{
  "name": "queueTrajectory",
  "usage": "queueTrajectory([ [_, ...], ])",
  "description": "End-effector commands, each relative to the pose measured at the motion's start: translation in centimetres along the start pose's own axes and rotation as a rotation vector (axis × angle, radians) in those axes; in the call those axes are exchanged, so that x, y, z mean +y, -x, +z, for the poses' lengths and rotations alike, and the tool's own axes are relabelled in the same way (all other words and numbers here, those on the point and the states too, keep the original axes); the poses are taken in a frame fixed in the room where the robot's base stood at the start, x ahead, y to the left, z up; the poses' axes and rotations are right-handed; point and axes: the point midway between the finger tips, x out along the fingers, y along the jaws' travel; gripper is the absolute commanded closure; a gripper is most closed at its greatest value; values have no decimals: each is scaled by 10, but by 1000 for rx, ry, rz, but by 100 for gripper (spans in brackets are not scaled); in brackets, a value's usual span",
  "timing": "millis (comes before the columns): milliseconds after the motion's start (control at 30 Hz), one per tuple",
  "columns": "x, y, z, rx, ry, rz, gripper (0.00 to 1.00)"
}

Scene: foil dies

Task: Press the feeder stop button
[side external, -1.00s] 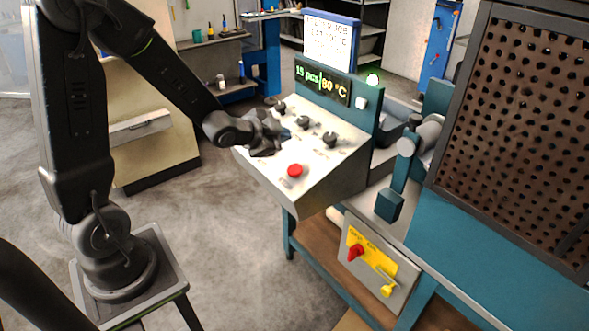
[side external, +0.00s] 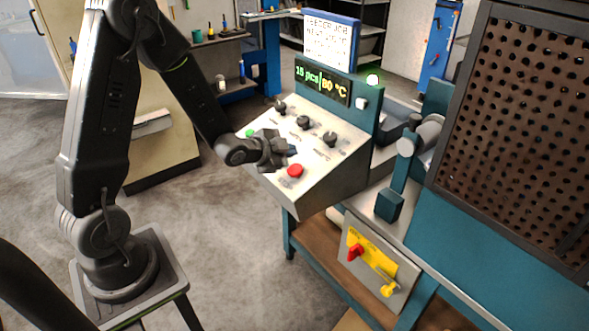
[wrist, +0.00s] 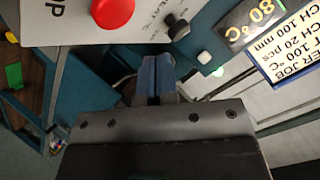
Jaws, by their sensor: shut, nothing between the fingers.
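The sloped grey control console (side external: 318,190) carries a round red button (side external: 295,171) near its front edge and a green button (side external: 250,133) at its left. Which one is labelled feeder stop is not readable. My gripper (side external: 291,150) is shut and empty, its blue fingertips over the console just behind the red button in the side view. In the wrist view my gripper (wrist: 156,64) shows closed fingers, with the red button (wrist: 113,11) beyond them at the top edge, clear of the tips. I cannot tell the height above the panel.
Several black knobs (side external: 303,122) stand on the console behind the gripper. A display (side external: 323,81) reads 15 pcs and 80 °C, with a lit green lamp (side external: 373,79) and a white button (side external: 361,103) nearby.

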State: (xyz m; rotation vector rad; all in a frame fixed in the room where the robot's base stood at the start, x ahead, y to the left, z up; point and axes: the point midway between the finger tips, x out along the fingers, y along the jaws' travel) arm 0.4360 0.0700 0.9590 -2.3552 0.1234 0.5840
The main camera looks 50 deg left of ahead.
Motion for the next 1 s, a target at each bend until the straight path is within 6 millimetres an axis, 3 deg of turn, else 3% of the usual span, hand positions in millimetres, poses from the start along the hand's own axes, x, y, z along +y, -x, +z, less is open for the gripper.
queueTrajectory([
  [333, 16, -22, 16, 0, 0, 1, 100],
  [1000, 17, -24, 17, 0, 0, -1, 100],
])
